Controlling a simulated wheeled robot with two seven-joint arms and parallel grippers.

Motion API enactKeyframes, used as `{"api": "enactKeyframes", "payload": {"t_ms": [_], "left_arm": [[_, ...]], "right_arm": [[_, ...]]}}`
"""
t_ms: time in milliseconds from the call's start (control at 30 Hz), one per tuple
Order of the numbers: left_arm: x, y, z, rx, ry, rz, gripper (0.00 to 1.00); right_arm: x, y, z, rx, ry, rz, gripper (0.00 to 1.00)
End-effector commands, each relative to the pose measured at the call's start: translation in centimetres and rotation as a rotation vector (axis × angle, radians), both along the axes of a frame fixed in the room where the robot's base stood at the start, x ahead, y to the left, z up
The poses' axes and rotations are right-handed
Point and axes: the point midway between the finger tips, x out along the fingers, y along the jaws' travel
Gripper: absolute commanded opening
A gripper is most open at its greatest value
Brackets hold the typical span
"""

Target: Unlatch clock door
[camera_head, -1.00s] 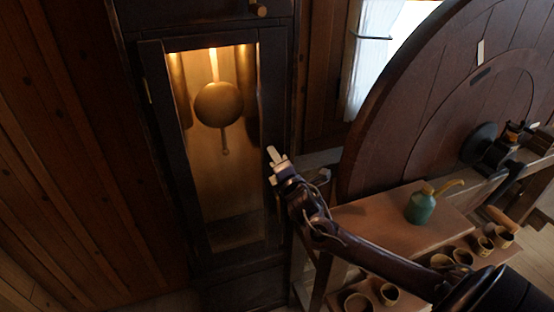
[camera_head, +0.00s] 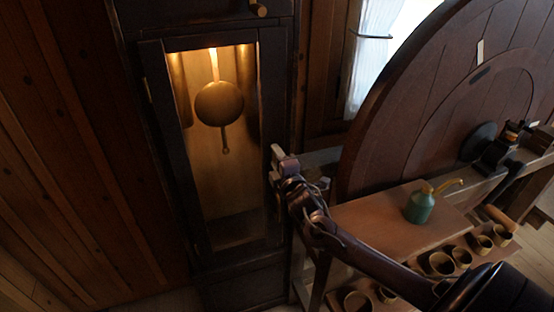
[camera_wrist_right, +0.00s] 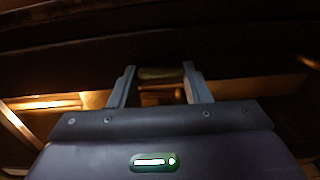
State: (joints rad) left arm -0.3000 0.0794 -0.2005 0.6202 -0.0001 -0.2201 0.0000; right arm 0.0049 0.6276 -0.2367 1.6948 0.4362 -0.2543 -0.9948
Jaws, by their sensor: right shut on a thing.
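The tall dark clock case holds a narrow glazed door (camera_head: 161,110), which looks closed. A round brass pendulum (camera_head: 219,103) hangs lit behind its glass. My right gripper (camera_head: 276,165) is at the right edge of the door, about mid-height. In the right wrist view, the fingers of my right gripper (camera_wrist_right: 160,86) are closed on a small brownish latch piece (camera_wrist_right: 160,73) set between their tips. The latch is hidden by the gripper in the head view, and its exact turn cannot be told. My left gripper is not in view.
A small wooden knob (camera_head: 259,10) sits above the door. A large dark wooden wheel (camera_head: 400,130) stands to the right. Below it, a wooden bench (camera_head: 365,217) carries a green oil can (camera_head: 420,206), with several cups (camera_head: 442,263) on a lower shelf under my right arm.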

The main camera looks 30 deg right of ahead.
Motion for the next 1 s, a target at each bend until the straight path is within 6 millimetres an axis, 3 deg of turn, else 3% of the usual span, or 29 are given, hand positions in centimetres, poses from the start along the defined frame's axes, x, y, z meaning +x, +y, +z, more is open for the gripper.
{"api": "enactKeyframes", "payload": {"t_ms": [167, 200, 367, 667, 1000], "left_arm": [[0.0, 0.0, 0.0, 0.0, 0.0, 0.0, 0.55], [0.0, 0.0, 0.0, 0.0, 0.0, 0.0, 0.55], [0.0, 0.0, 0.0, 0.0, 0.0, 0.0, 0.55], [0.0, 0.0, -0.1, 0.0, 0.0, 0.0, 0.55], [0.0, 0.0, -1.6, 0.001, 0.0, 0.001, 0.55]], "right_arm": [[0.0, 0.0, -0.1, 0.002, 0.001, 0.0, 0.21], [0.0, 0.0, -0.1, 0.002, 0.001, 0.0, 0.46], [0.0, 0.0, -0.1, 0.001, 0.001, 0.0, 0.65], [-0.2, 0.1, -0.1, 0.0, 0.001, 0.0, 0.65], [-4.8, 1.2, -0.4, -0.001, 0.002, 0.002, 0.65]]}}
